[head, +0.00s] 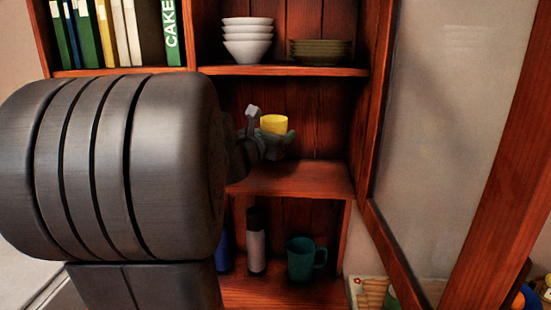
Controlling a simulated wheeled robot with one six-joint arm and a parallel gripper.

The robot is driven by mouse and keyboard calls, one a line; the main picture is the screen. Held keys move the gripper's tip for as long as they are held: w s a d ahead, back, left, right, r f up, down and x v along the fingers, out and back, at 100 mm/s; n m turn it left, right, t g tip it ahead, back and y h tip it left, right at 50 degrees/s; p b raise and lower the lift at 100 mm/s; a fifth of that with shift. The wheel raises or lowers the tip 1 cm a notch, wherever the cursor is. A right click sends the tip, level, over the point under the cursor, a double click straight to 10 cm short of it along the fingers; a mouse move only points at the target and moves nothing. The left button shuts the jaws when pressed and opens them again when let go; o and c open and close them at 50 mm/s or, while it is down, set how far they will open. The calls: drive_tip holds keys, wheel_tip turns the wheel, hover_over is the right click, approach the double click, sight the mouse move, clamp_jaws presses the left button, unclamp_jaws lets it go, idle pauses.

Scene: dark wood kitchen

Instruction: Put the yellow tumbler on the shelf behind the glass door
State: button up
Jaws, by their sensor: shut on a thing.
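The yellow tumbler (273,124) is inside the wooden cabinet, above the middle shelf (300,179). My gripper (277,137) is shut on the tumbler and holds it upright. A gap shows between the gripper and the shelf board below it. The lower part of the tumbler is hidden by the gripper. The glass door (455,130) stands open to the right, with a wooden frame. My arm covers the left part of the middle shelf.
White bowls (248,42) and dark plates (320,51) stand on the shelf above, beside books (120,33). A teal mug (300,259) and a bottle (256,245) stand on the shelf below. The visible right part of the middle shelf is clear.

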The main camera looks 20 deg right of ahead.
drive_tip(key=shift+f, duration=2.55)
drive_tip(key=shift+b, duration=0.3)
drive_tip(key=shift+f, duration=0.2)
drive_tip(key=o, duration=1.1)
drive_tip(key=shift+c, duration=0.2)
drive_tip(key=shift+r, duration=0.2)
drive_tip(key=b+v, duration=0.2)
drive_tip(key=v, duration=1)
